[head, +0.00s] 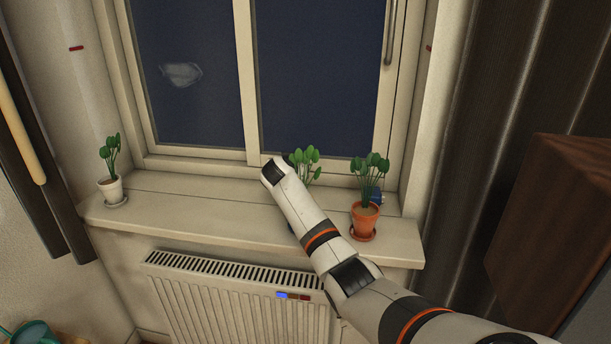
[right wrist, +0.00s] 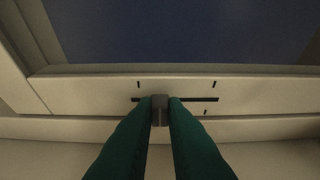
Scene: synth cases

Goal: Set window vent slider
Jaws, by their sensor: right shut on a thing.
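The vent slider's grey knob (right wrist: 160,114) sits in a dark horizontal slot (right wrist: 200,99) in the pale lower window frame, in the right wrist view. The knob is left of the slot's middle. Short dark marks stand above the slot near both ends, and one mark is below it towards the right end. My right gripper (right wrist: 160,103) is shut on the knob, one dark green finger on each side. In the head view my right arm (head: 305,213) reaches to the lower window frame; its wrist hides the slider and fingers. My left gripper is not in view.
A plant in a terracotta pot (head: 364,220) stands on the sill (head: 170,212) right of my arm. Another plant (head: 304,160) is partly hidden behind my arm. A white-potted plant (head: 110,188) stands far left. A radiator (head: 210,295) is below the sill.

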